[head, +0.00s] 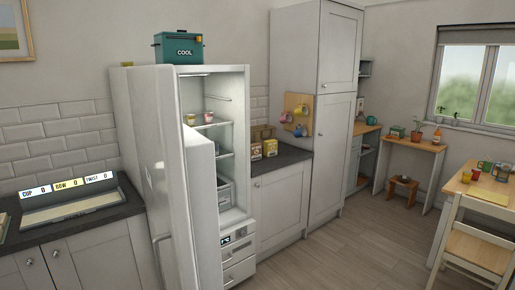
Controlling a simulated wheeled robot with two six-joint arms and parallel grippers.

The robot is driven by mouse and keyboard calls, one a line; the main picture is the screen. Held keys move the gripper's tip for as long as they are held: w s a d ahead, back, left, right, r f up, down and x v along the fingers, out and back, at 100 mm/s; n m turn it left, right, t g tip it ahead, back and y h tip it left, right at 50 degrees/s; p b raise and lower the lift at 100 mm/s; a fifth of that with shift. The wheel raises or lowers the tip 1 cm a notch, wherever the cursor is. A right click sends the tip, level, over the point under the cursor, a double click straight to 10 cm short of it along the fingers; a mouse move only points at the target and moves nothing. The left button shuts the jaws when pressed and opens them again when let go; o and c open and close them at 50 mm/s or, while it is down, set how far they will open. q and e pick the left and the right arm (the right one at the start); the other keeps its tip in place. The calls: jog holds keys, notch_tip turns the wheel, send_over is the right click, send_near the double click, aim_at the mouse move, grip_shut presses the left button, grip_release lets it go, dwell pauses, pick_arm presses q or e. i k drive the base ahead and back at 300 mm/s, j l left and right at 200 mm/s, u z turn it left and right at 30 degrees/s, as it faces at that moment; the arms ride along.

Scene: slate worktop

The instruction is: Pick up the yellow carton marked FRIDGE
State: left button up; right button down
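Two small cartons stand side by side on the slate worktop (283,160) just right of the fridge. The right carton (270,148) looks yellow with a pale label. The left carton (255,151) is brownish with a pale label. The print on both is too small to read, so I cannot tell which is marked FRIDGE. Neither of my grippers is in view.
The white fridge (145,130) stands open, its door (203,210) swung out toward me left of the cartons. A brown holder (262,132) stands behind them. A tall cupboard (333,130) bounds the worktop's right. Floor (340,250) is clear in front.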

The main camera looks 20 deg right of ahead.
aim_at(270, 147)
jog(key=i+l, duration=0.25)
jog(key=l, duration=0.2)
jog(key=i+l, duration=0.25)
jog(key=l, duration=0.2)
jog(key=i+l, duration=0.25)
jog(key=l, duration=0.2)
jog(key=i+l, duration=0.2)
jog(key=l, duration=0.25)
jog(key=i+l, duration=0.25)
jog(key=l, duration=0.2)
jog(key=i+l, duration=0.25)
jog(key=l, duration=0.25)
jog(key=i+l, duration=0.25)
jog(key=l, duration=0.2)
jog(key=i+l, duration=0.25)
jog(key=l, duration=0.2)
jog(key=i+l, duration=0.3)
jog(key=l, duration=0.15)
jog(key=i+l, duration=0.3)
jog(key=l, duration=0.2)
jog(key=i+l, duration=0.3)
jog(key=l, duration=0.15)
jog(key=i+l, duration=0.3)
jog(key=l, duration=0.2)
